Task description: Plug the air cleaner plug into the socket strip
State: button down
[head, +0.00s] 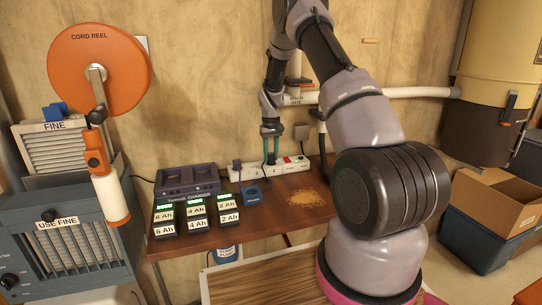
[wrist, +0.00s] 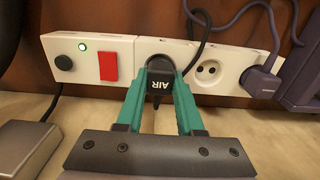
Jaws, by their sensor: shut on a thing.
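The white socket strip (head: 292,167) lies along the back of the bench against the wall. In the wrist view the strip (wrist: 123,45) has a red switch, a lit green lamp and a black knob at its left. My gripper (head: 270,158) is at the strip, its teal fingers pointing down in the head view. In the wrist view my gripper (wrist: 160,82) is shut on the black air cleaner plug (wrist: 159,80), marked AIR. The plug is at a socket face, its cord looping up right. Its pins are hidden, so I cannot tell how deep it sits.
An empty round socket (wrist: 209,71) is right of the plug, and a purple-grey plug (wrist: 262,80) sits further right.

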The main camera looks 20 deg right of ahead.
jog(key=shift+f, duration=0.45)
dwell(5.9)
dwell(0.4)
grip_release()
jog(key=shift+r, duration=0.2)
